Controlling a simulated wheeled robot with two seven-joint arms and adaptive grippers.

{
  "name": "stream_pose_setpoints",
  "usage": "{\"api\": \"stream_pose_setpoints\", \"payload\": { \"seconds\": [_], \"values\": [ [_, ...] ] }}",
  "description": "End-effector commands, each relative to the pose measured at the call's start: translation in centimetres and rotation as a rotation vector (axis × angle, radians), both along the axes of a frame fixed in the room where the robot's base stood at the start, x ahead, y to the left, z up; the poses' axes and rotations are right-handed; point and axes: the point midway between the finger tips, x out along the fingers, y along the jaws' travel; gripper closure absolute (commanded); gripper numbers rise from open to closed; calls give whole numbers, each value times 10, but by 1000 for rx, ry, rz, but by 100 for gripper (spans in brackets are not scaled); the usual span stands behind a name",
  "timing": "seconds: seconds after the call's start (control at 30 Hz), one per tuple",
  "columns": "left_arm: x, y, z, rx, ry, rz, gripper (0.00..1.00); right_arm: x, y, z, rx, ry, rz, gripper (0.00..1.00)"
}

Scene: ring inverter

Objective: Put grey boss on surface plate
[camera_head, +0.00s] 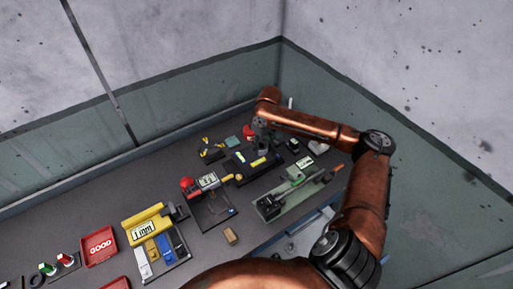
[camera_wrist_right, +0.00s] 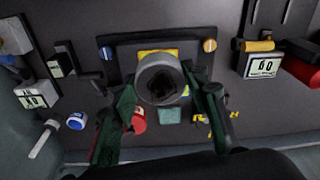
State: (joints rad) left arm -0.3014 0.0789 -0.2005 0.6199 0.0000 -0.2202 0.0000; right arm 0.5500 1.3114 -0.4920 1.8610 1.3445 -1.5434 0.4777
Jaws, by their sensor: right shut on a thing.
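The grey boss (camera_wrist_right: 158,78) is a round grey piece with a dark hole, seen end-on between the fingers of my right gripper (camera_wrist_right: 165,100) in the wrist view. The gripper is shut on it. In the head view my right gripper (camera_head: 263,143) is over the back right of the bench, and the boss is too small to make out surely. Behind the boss in the wrist view is a dark plate (camera_wrist_right: 118,42) with yellow parts; I cannot tell whether it is the surface plate or how far below the boss it is. My left gripper is not in view.
A red round piece (camera_wrist_right: 138,120) and a teal block (camera_wrist_right: 170,116) lie close by the fingers. A yellow gauge (camera_head: 145,227), a red GOOD tray (camera_head: 99,246) and a green-grey fixture (camera_head: 298,195) stand on the bench. Bare bench lies around the tan block (camera_head: 230,236).

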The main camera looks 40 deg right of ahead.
Motion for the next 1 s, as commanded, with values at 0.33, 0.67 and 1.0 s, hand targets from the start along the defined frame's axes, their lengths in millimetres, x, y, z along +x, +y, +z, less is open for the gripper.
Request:
{"api": "stream_pose_setpoints", "payload": {
  "seconds": [0.33,0.67,1.0],
  "values": [
    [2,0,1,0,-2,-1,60,60,-28,-46,3,-2,-3,100],
    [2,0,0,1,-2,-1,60,79,-39,-72,1,-3,-1,100],
    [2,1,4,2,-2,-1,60,83,-41,-106,-1,-1,-1,100]
  ]
}}
